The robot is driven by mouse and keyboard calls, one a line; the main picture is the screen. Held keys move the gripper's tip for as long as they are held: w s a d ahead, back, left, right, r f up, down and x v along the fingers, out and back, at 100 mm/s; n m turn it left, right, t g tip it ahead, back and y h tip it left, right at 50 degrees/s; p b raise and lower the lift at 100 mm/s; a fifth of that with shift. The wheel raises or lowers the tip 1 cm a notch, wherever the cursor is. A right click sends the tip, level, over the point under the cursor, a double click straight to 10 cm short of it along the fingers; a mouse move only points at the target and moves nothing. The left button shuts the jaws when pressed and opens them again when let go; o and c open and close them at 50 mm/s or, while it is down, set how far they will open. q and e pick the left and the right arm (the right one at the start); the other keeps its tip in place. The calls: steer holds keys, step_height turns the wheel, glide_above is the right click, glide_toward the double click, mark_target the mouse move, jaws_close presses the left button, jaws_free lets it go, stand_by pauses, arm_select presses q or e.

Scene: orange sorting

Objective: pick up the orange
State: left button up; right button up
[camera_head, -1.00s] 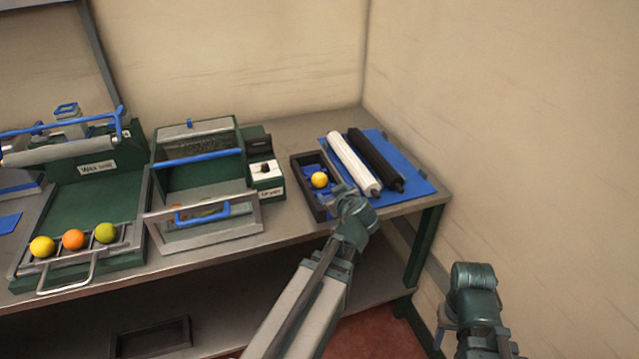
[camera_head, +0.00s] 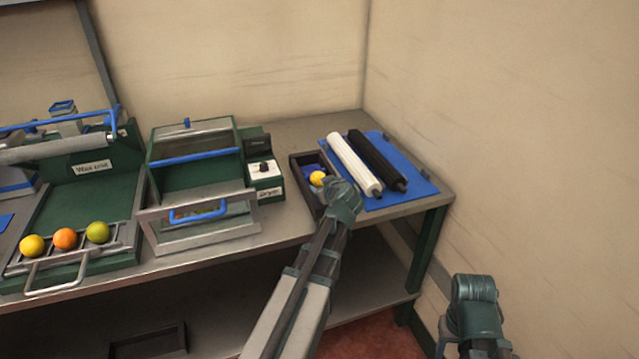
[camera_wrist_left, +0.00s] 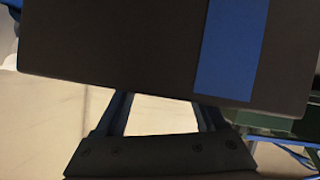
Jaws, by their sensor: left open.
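A yellow-orange fruit (camera_head: 317,178) sits in the dark tray (camera_head: 297,180) towards the right end of the table. My left gripper (camera_head: 331,184) is right beside it and covers its right edge in the head view. I cannot tell whether they touch. In the left wrist view the fingers (camera_wrist_left: 164,108) stand apart, with their tips hidden behind a large dark surface with a blue strip; no fruit shows there. A clearly orange fruit (camera_head: 64,238) lies in the rack at left, between a yellow one (camera_head: 32,246) and a green one (camera_head: 98,232). My right gripper is out of view.
A white roller (camera_head: 352,163) and a black roller (camera_head: 376,160) lie on a blue mat (camera_head: 412,189) just right of the tray. A green machine with a clear front (camera_head: 195,180) and a small control box (camera_head: 265,180) stand to its left. The wall is behind.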

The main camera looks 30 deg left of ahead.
arm_select(q)
steer(key=b+x, duration=0.1)
steer(key=x, duration=0.2)
steer(key=shift+w+a+f, duration=0.1)
steer(key=shift+a, duration=0.05)
jaws_close()
